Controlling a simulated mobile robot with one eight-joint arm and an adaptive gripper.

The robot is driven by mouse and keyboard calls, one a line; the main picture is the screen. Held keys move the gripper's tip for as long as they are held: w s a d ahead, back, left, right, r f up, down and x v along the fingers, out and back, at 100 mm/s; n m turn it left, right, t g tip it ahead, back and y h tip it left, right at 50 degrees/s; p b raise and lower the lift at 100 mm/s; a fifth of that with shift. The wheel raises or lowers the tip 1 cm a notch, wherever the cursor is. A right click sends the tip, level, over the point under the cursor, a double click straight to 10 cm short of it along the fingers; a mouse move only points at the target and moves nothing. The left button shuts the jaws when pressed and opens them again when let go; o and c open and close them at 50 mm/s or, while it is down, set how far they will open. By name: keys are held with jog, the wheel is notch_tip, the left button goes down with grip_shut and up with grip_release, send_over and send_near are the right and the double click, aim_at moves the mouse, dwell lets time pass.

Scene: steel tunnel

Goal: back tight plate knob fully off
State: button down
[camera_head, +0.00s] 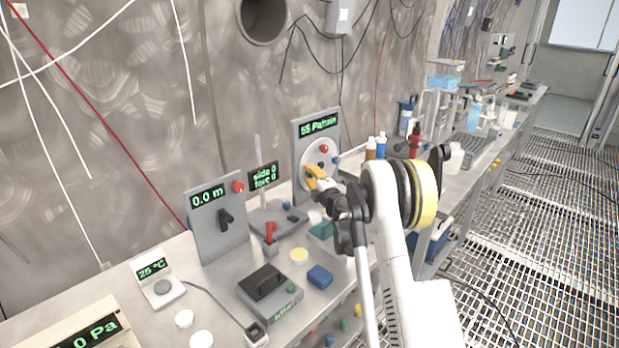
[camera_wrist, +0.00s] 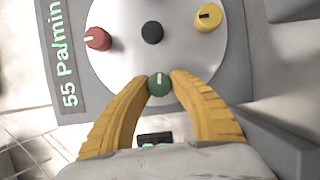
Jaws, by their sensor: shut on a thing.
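A grey upright panel (camera_head: 302,152) with a "55 Palm/min" display carries a pale round plate (camera_head: 309,151). In the wrist view the plate (camera_wrist: 185,62) bears a red knob (camera_wrist: 98,39), a black central knob (camera_wrist: 152,32), a yellow knob (camera_wrist: 208,18) and a green knob (camera_wrist: 159,84). My gripper (camera_wrist: 160,82) has its yellow fingertips on both sides of the green knob, shut on it. The green knob's white mark points up in that view. In the head view my gripper (camera_head: 314,176) is at the plate and hides part of it.
A "side force" display stand (camera_head: 263,178) and a "0.0 m" panel (camera_head: 217,222) stand left of the plate panel. A black-topped box (camera_head: 268,290) and a blue block (camera_head: 320,277) lie on the bench in front. Bottles (camera_head: 381,146) stand to the right.

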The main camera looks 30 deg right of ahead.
jog(key=shift+n+t, duration=0.4)
jog(key=shift+n, duration=0.6)
jog(key=c, duration=1.1)
grip_release()
